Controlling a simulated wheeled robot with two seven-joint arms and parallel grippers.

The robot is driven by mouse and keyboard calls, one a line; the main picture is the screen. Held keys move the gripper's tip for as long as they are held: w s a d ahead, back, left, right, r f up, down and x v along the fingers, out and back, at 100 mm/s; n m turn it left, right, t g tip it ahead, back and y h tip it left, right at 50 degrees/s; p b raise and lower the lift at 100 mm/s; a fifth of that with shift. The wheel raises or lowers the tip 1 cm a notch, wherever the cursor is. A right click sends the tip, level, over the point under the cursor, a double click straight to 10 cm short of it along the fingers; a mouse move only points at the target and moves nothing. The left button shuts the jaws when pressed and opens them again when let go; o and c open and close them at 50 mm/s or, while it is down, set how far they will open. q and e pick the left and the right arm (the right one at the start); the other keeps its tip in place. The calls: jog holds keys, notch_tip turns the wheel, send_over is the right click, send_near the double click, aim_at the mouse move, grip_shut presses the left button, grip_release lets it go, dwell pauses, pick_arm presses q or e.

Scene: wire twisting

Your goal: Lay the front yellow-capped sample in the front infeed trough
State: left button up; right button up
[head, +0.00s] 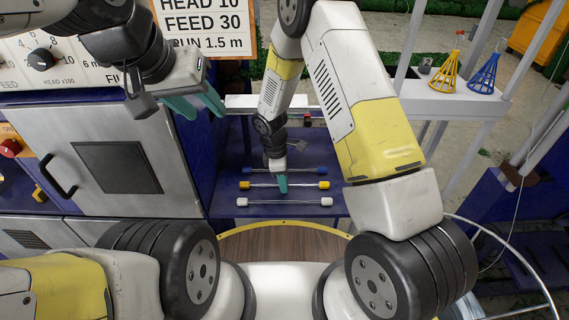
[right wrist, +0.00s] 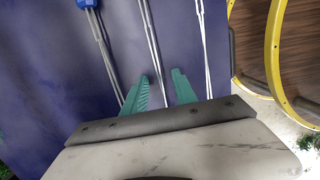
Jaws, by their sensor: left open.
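The yellow-capped sample (head: 256,185) is a thin pale wire with a yellow cap at each end, lying crosswise between two others on the blue table. My right gripper (head: 282,186) points down at its middle. In the right wrist view the two green fingers of my right gripper (right wrist: 160,76) stand apart, one on each side of the middle wire (right wrist: 152,45), with gaps visible. My left gripper (head: 200,103) is open and empty, held up at the upper left in front of the cabinet. I cannot clearly pick out the front infeed trough.
A blue-capped sample (head: 246,171) lies behind and a white-capped sample (head: 242,202) in front, both close to the right gripper. A grey cabinet (head: 120,155) stands at left. Yellow (head: 446,72) and blue (head: 484,75) wire cones stand on a white shelf at right.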

grip_shut()
jog(key=shift+r, duration=0.15)
